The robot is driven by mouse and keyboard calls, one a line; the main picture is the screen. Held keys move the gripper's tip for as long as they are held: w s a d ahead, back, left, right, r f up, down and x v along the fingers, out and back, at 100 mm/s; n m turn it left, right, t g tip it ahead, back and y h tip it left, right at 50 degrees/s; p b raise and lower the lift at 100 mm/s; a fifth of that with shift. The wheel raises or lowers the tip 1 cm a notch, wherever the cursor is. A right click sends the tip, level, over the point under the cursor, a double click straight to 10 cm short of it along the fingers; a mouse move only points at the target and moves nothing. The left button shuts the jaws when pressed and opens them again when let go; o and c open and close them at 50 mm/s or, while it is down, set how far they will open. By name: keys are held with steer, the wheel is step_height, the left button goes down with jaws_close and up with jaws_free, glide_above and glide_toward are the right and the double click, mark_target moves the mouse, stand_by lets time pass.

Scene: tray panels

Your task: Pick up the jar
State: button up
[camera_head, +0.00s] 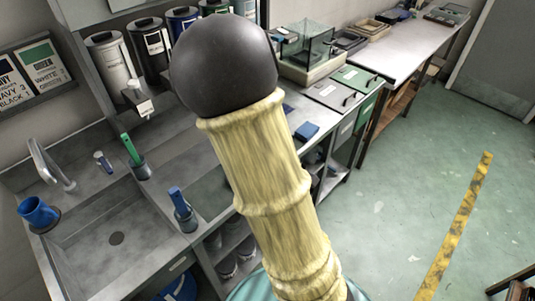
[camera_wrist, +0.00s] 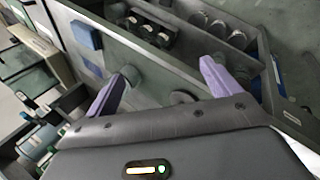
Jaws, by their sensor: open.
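I cannot tell for sure which thing is the jar. In the head view, several labelled cylindrical canisters (camera_head: 112,62) stand in a row on the back shelf. A small container with a blue top (camera_head: 103,161) is by the sink, and round grey containers (camera_head: 228,266) sit on the shelf below the counter. My gripper (camera_wrist: 165,75) shows in the wrist view with its two purple fingers spread and nothing between them. A small grey round piece (camera_wrist: 130,73) is near the left fingertip, and another (camera_wrist: 181,97) is between the fingers. My arm hides my gripper in the head view.
A sink (camera_head: 115,240) with a tap (camera_head: 50,165) and a blue mug (camera_head: 38,210) is at left. Cups hold a green-handled tool (camera_head: 131,149) and a blue-handled one (camera_head: 177,197). A glass box (camera_head: 308,45) stands farther back.

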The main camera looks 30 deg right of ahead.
steer(key=w+d+f+n+t+h+b, duration=0.2)
steer(key=w+d+f+n+b, duration=0.15)
steer(key=n+b, duration=0.2)
steer(key=w+a+r+n+t+b, duration=0.1)
steer(key=a+r+n+t+b, duration=0.1)
steer(key=n, duration=0.5)
steer(key=w+a+r+n+t+b, duration=0.1)
steer(key=w+r+n+t+b, duration=0.1)
steer(key=n+b, duration=0.5)
steer(key=shift+w+a+r+n+t, duration=0.35)
steer(key=shift+r+n+t, duration=0.45)
steer(key=shift+t, duration=0.4)
steer(key=w+p, duration=0.2)
steer(key=w+d+p, duration=0.1)
steer(key=p, duration=0.2)
steer(key=shift+w+f+p, duration=0.1)
steer(key=shift+w+p, duration=0.25)
steer(key=shift+w, duration=0.05)
steer(key=shift+w+d+f+p, duration=0.15)
steer(key=shift+d+p, duration=0.05)
steer(key=shift+p, duration=1.05)
